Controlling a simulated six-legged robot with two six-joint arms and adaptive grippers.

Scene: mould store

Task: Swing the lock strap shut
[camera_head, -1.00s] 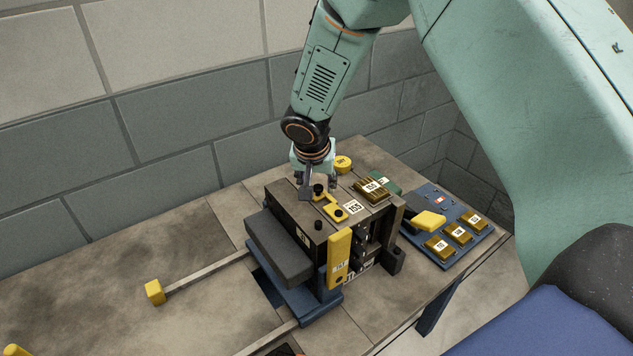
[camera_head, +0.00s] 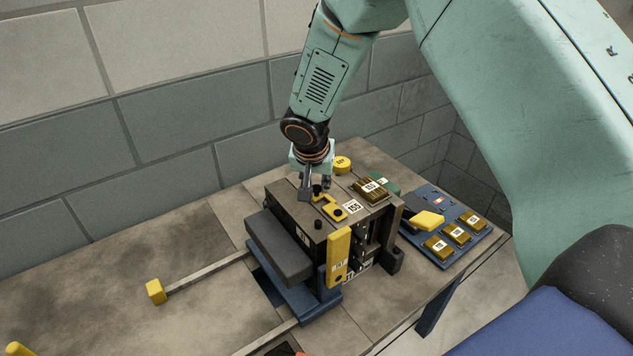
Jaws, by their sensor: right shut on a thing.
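The mould (camera_head: 284,200) is a dark block standing on a blue base, with a label reading 155 on its top. The lock strap (camera_head: 329,207) is a small yellow piece on the mould's top, with a dark bolt at its near right end and a black knob at its far left end. My right gripper (camera_head: 316,190) points down from above and is shut at the strap's knob end; its fingers partly hide the contact. My left gripper is not in view.
A yellow upright bar (camera_head: 339,257) is on the mould's front. A blue tray (camera_head: 475,228) with several brass blocks is at right. A rail with a yellow end (camera_head: 155,291) lies left. The bench's left part is mostly clear.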

